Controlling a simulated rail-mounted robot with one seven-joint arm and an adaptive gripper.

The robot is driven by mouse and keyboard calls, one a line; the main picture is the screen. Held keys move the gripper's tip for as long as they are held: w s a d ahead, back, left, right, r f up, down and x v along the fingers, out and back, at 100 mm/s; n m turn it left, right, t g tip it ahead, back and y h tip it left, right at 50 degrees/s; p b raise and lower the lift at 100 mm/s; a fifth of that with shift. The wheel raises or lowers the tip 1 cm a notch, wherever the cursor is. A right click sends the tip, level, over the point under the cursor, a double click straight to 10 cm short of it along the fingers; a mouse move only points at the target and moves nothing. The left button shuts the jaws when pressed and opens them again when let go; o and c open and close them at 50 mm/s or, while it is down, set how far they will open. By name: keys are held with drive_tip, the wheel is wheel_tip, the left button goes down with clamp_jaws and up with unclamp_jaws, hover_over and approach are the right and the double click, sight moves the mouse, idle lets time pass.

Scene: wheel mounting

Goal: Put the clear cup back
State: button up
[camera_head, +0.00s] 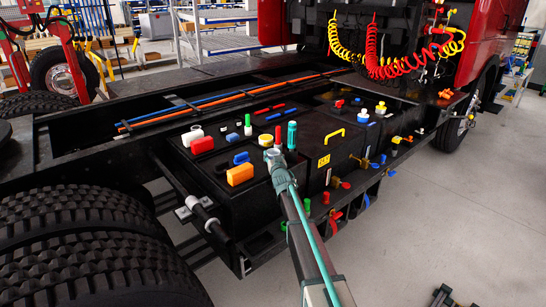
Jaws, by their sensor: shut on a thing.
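My gripper (272,157) is at the end of the arm that reaches up from the bottom of the view, over the black box on the truck's side. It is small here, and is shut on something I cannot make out. No clear cup can be told with certainty. A whitish, cup-like piece (193,136) stands on the box's left part, behind a red block (202,145), to the left of my gripper. A yellow round piece (266,140) and a teal cylinder (292,135) stand just behind my gripper.
Large tyres (85,245) fill the lower left. Coiled hoses (400,65) hang behind. The floor at right is mostly clear.

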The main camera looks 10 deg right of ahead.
drive_tip(key=shift+f, duration=0.2)
drive_tip(key=o, duration=1.3)
drive_tip(key=shift+c, duration=0.2)
drive_tip(key=shift+r, duration=0.15)
